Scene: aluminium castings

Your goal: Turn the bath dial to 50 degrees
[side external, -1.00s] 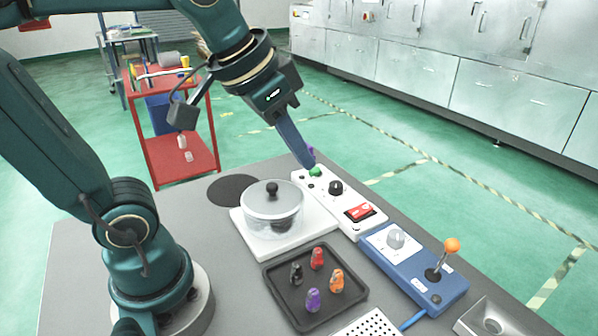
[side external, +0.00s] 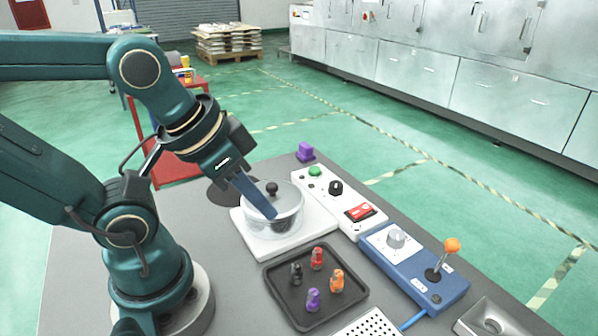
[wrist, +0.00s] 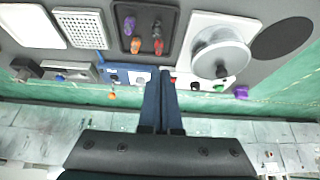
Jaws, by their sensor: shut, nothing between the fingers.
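A black knob (side external: 336,187) stands on the long white panel (side external: 372,221), between a green button (side external: 315,171) and a red switch (side external: 359,211). A pale grey dial (side external: 396,238) stands on the blue box (side external: 408,257), beside an orange-topped lever (side external: 451,245). I cannot tell which one is the bath dial, and their marks are too small to read. My gripper (side external: 271,214) is shut and empty. Its fingers cross in front of the glass pot (side external: 291,196) in the side view, apart from both dials. The wrist view shows the shut fingers (wrist: 160,74) between the blue box (wrist: 127,75) and the black knob (wrist: 195,85).
The lidded glass pot stands on a white plate (side external: 247,235). A black tray (side external: 274,290) holds several small coloured pieces. A purple block (side external: 305,152) sits at the far end. A perforated white plate (side external: 370,325) lies near the front. Some grey table between these is bare.

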